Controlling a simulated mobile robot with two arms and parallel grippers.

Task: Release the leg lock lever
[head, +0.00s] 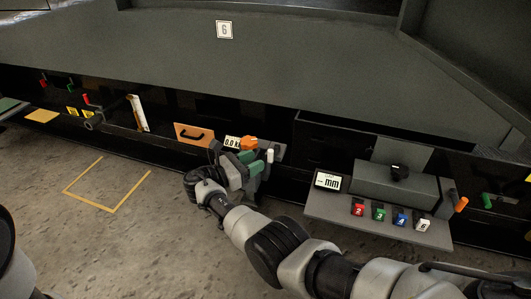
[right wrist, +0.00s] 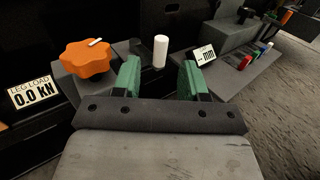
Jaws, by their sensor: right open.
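A white upright handle (head: 270,155) stands beside the orange star knob (head: 248,143) on a small dark bracket; it looks like the lock lever, but no label on it is readable. In the right wrist view, the white handle (right wrist: 160,51) appears between and just beyond the green fingertips. My right gripper (head: 252,163) is open and empty, close to the handle; its fingers (right wrist: 158,72) lie to either side of it in the picture. I cannot tell the exact gap. My left gripper is out of view.
The leg load display (right wrist: 34,92) reads 0.0 kN, left of the orange knob (right wrist: 86,60). To the right, a grey console (head: 385,215) carries an mm display (head: 328,181) and several coloured numbered switches. An orange panel (head: 194,134) with a black handle is at left. The floor in front is clear.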

